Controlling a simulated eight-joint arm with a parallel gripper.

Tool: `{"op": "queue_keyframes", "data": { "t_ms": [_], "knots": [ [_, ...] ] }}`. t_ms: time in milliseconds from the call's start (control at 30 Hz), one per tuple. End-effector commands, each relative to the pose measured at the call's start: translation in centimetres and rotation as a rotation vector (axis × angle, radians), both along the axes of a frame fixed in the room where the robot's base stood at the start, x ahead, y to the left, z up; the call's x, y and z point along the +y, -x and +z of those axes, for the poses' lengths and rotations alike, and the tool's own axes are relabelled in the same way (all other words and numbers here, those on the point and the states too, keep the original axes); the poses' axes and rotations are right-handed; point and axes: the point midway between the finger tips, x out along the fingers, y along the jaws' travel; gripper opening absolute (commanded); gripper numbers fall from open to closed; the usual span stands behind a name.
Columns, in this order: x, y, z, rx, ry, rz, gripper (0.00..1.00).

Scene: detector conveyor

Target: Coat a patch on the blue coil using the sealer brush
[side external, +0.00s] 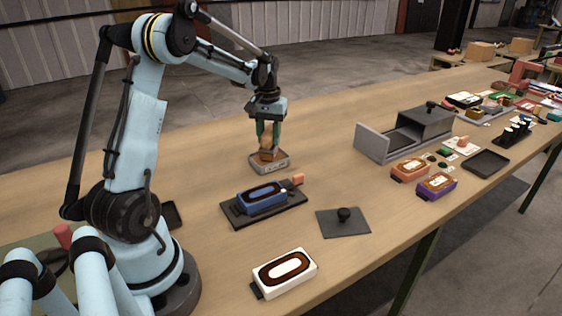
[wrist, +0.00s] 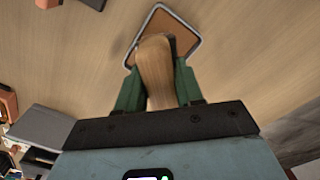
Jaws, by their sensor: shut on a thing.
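My gripper (side external: 268,138) is shut on the wooden handle of the sealer brush (wrist: 155,72). The brush is over a small metal-rimmed tray with a brown inside (side external: 283,167), which also shows in the wrist view (wrist: 165,22). The brush tip is hidden, so I cannot tell whether it touches the tray. The blue coil (side external: 262,199) has a dark oval on top and lies on a dark base plate (side external: 236,218), in front of the tray and apart from my gripper.
A white coil block (side external: 286,268) and a dark plate with a knob (side external: 343,222) lie nearer the front. A grey box (side external: 372,143), an orange block (side external: 410,170) and a purple block (side external: 436,187) are on the right. The table behind the tray is clear.

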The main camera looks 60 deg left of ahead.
Motion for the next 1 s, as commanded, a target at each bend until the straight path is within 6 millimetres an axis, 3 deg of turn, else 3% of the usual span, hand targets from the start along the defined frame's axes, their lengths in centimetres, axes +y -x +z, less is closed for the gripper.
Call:
{"op": "queue_keyframes", "data": {
  "t_ms": [700,1000],
  "knots": [
    [0.0,0.0,5.3,0.000,0.000,0.000,0.12],
    [0.0,0.0,6.1,0.000,0.000,0.000,0.12]
  ]
}}
